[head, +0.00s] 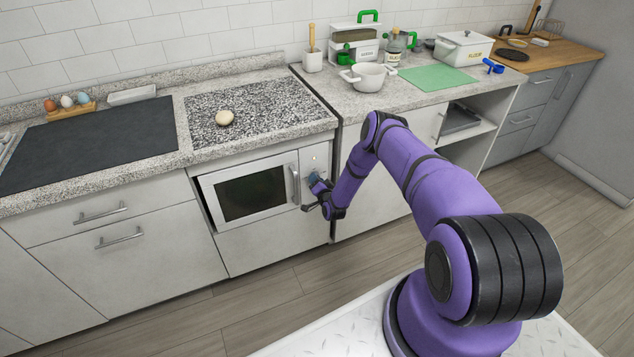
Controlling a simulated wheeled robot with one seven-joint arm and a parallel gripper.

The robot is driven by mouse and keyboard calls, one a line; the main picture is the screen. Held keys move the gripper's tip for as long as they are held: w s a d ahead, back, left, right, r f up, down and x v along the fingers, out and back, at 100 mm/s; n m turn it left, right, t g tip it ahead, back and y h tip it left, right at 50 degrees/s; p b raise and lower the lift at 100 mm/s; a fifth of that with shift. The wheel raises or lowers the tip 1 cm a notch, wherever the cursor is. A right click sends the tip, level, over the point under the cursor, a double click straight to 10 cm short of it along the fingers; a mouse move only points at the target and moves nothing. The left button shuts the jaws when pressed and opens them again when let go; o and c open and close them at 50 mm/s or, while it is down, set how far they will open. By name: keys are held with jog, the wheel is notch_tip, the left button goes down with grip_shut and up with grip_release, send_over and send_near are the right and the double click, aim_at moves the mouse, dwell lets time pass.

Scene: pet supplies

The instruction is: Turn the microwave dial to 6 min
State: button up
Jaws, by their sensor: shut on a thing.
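The white microwave (250,193) is built into the counter front below the speckled board. Its door with a dark window and an upright handle (294,184) looks shut. My gripper (313,183) is at the control panel (313,159) on the microwave's right side. It is shut on the dial, which my gripper mostly hides. The dial's pointer and its minute marks are too small and covered to read. A small light spot shows on the panel above my gripper.
A pale round dough ball (224,118) lies on the speckled board (262,111) above the microwave. A white pot (367,76), a green mat (436,78) and jars stand on the right counter. The floor before the microwave is clear.

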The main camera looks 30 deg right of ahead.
jog(key=m+y, duration=0.1)
jog(key=m, duration=0.9)
jog(key=shift+r+m, duration=0.15)
jog(key=shift+m, duration=0.15)
dwell(0.5)
jog(key=o, duration=0.9)
jog(key=shift+s, duration=0.1)
jog(key=s, duration=1)
jog(key=shift+s+a+r, duration=0.35)
jog(key=shift+r, duration=0.05)
